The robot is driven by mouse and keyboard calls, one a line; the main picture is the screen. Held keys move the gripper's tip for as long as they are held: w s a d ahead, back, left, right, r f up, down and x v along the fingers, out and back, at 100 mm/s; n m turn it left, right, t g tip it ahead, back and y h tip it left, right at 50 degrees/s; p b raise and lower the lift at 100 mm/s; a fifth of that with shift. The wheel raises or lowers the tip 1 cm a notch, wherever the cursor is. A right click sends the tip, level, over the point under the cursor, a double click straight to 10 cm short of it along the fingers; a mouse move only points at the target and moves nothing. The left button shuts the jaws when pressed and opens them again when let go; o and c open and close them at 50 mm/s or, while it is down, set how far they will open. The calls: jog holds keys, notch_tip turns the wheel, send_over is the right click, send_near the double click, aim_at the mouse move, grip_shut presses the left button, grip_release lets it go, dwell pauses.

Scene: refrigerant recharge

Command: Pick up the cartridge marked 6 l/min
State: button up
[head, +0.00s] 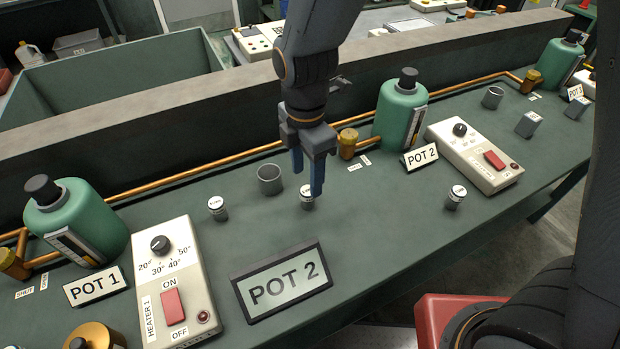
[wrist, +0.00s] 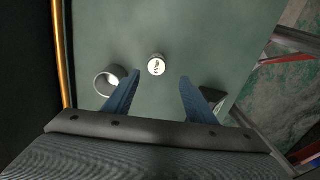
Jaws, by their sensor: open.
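Three small metal cartridges with white labelled tops stand upright on the green bench: a left one (head: 217,209), a middle one (head: 308,197) and a right one (head: 455,197). Their labels are too small to read, so I cannot tell which is marked 6 l/min. My gripper (head: 308,178) is open and points down, its blue fingers above and close to the middle cartridge, one finger partly covering it. In the wrist view my gripper (wrist: 159,79) is empty, and one cartridge (wrist: 156,65), seemingly the middle one, appears between and just beyond the fingertips.
An open grey cup (head: 270,179) stands behind the left and middle cartridges. A tilted POT 2 display (head: 281,281) is in front. Heater boxes (head: 174,284) (head: 475,156), green pots (head: 76,222) (head: 400,115) and a copper pipe (head: 205,152) surround them. Bench between display and right heater is mostly clear.

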aim_at(308, 190)
jog(key=shift+w+f, duration=0.15)
jog(key=shift+w, duration=0.1)
jog(key=shift+d+f, duration=0.1)
jog(key=shift+f, duration=0.2)
jog(key=shift+w+f+p, duration=0.15)
jog(key=shift+f+p, duration=0.4)
jog(key=shift+f, duration=1.2)
jog(key=shift+w+f+p, duration=0.1)
jog(key=shift+f+p, duration=0.45)
jog(key=shift+f, duration=1.2)
jog(key=c, duration=1.2)
